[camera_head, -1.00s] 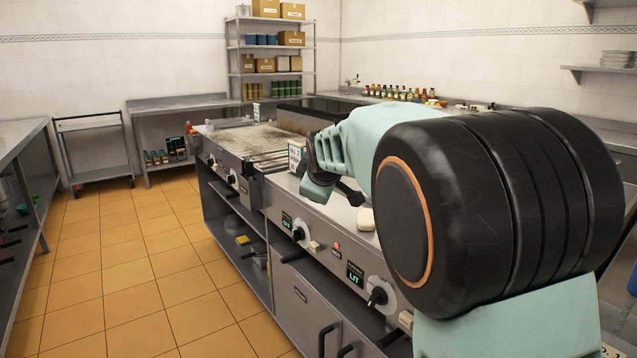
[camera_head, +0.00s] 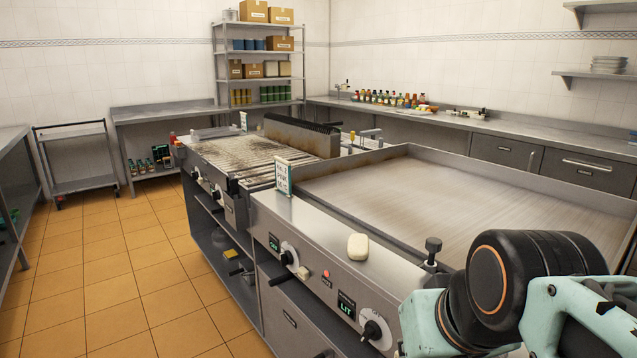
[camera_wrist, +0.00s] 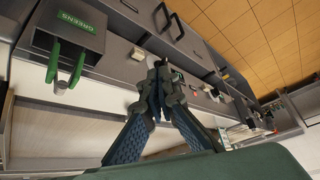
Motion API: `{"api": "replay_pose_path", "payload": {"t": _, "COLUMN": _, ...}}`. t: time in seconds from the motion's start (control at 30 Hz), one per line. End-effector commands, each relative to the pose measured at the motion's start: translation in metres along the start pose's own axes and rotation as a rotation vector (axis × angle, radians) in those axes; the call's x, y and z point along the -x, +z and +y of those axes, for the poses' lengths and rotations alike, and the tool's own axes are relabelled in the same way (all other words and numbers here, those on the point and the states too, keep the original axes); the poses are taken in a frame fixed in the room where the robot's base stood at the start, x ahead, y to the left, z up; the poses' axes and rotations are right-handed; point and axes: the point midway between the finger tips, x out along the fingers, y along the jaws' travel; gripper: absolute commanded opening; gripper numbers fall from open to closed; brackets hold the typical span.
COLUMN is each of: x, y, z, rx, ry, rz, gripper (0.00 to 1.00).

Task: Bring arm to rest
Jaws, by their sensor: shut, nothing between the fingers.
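My gripper (camera_wrist: 157,68) shows in the wrist view with its two fingers converging to touching tips, shut and empty. In the head view only my arm shows, folded low at the right edge, and the gripper is out of sight.
The flat griddle (camera_head: 470,205) lies beside my arm. A cream block (camera_head: 358,247) and a small sign (camera_head: 283,177) stand on its front ledge. The slatted grill (camera_head: 262,160) is farther back. Green tongs (camera_wrist: 66,68) show by a grey "GREENS" bin (camera_wrist: 75,28). The tiled floor (camera_head: 110,280) is clear.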

Motion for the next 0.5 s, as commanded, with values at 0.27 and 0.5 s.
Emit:
{"api": "replay_pose_path", "payload": {"t": 0.27, "x": 0.042, "y": 0.010, "z": 0.005, "rx": -0.032, "ry": 0.054, "rz": -0.070, "gripper": 0.00}}
{"api": "replay_pose_path", "payload": {"t": 0.5, "x": 0.093, "y": -0.023, "z": 0.003, "rx": -0.031, "ry": 0.052, "rz": -0.068, "gripper": 0.00}}
